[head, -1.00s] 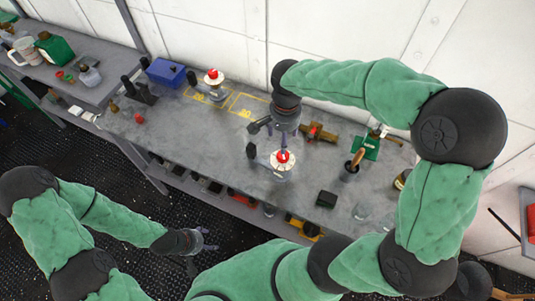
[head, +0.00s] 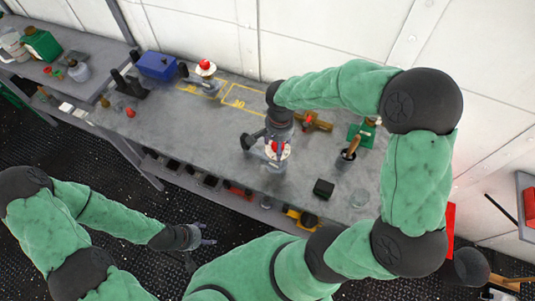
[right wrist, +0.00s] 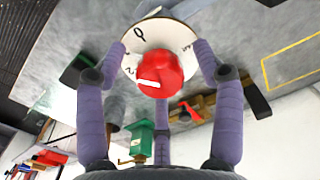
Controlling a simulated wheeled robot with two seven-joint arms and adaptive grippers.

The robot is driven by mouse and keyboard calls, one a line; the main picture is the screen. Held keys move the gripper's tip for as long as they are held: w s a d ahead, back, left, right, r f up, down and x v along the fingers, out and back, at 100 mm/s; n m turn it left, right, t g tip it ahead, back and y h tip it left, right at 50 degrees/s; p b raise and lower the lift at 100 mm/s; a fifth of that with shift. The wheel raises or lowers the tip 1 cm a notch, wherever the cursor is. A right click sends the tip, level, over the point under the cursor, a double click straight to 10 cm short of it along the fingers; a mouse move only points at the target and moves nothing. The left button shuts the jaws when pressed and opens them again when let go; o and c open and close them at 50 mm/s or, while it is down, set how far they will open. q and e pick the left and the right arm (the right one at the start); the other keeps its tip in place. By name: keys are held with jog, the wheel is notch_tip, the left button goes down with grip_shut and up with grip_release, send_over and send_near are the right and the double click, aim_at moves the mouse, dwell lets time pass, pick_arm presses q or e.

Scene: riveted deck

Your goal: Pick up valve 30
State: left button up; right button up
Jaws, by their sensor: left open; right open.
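A valve with a red knob and a white marked dial (head: 283,155) stands on the grey workbench. My right gripper (head: 277,148) is over it from above and partly hides it. In the right wrist view the open fingers (right wrist: 160,62) are spread around the white dial (right wrist: 137,58) and red knob (right wrist: 158,75), not closed on them. A second valve with a red knob and white dial (head: 206,68) stands farther back on the bench by a yellow outline. I cannot read a number 30 on either valve. My left gripper (head: 203,238) is open and empty, low in front of the bench.
The bench (head: 215,125) also carries a blue box (head: 160,65), a small black block (head: 323,188), a brass fitting (head: 315,121), a dark cup with a wooden handle (head: 347,155) and a green device (head: 362,134). An empty yellow outline (head: 245,99) lies behind the near valve.

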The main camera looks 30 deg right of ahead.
grip_shut()
jog(key=shift+r, duration=0.1)
jog(key=shift+w+r, duration=0.1)
